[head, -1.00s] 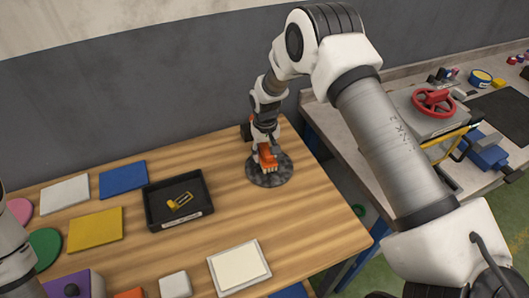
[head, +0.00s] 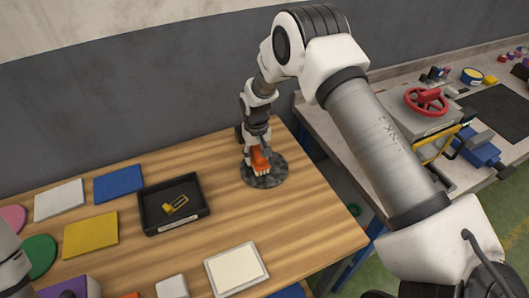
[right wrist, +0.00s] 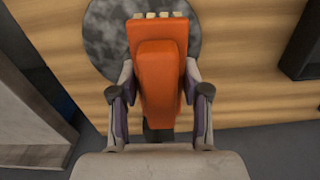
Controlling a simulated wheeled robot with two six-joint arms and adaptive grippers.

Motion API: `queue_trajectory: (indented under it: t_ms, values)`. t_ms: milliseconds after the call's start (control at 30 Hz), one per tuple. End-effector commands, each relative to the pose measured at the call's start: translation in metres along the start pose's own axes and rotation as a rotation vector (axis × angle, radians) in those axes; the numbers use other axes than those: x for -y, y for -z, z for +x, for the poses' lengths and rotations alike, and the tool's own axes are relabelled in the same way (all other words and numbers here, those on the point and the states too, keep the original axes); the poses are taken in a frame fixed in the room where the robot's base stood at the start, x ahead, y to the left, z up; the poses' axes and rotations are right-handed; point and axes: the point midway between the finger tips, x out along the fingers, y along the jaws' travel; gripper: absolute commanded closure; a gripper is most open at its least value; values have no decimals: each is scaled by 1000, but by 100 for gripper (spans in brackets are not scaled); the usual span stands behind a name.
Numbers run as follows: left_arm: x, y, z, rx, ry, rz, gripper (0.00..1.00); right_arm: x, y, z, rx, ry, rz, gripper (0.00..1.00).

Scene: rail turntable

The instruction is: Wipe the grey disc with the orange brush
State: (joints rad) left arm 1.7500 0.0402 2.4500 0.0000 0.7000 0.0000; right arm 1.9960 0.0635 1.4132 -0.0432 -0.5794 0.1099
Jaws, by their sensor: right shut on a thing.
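The grey disc (head: 277,177) is round and mottled and lies on the wooden table near its back right part. The orange brush (head: 259,160) is over the disc, its pale bristles toward the disc; I cannot tell if they touch it. My right gripper (head: 249,152) is shut on the brush's orange body. In the right wrist view the brush (right wrist: 160,75) sits between both fingers of the gripper (right wrist: 160,95), and the disc (right wrist: 110,40) shows behind it. Of my left arm only a white part shows at the left edge; its gripper is out of view.
A black tray (head: 147,222) with a yellow piece stands left of the disc. Blue (head: 118,184), yellow (head: 90,236) and white (head: 60,200) plates lie farther left. A white square pad (head: 237,268) lies in front. A side bench (head: 392,180) with a red valve wheel (head: 426,101) is at right.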

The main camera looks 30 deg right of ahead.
Motion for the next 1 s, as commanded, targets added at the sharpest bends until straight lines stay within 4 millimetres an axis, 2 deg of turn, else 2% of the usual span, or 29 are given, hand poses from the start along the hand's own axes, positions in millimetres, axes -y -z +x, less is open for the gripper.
queue_trajectory:
  t_ms: [167,500,633,767,1000]
  values:
    - [0,0,0,0,0,0,60,-3,1,0,-1,1,2,82]
    - [0,0,-2,0,0,0,60,-40,3,1,-1,1,2,81]
    - [0,0,-2,0,0,0,60,-48,4,1,-1,0,1,81]
    - [0,0,-2,0,0,0,60,-45,3,2,0,-1,-1,81]
    - [0,0,-2,0,0,0,60,-20,1,1,0,-1,-2,81]
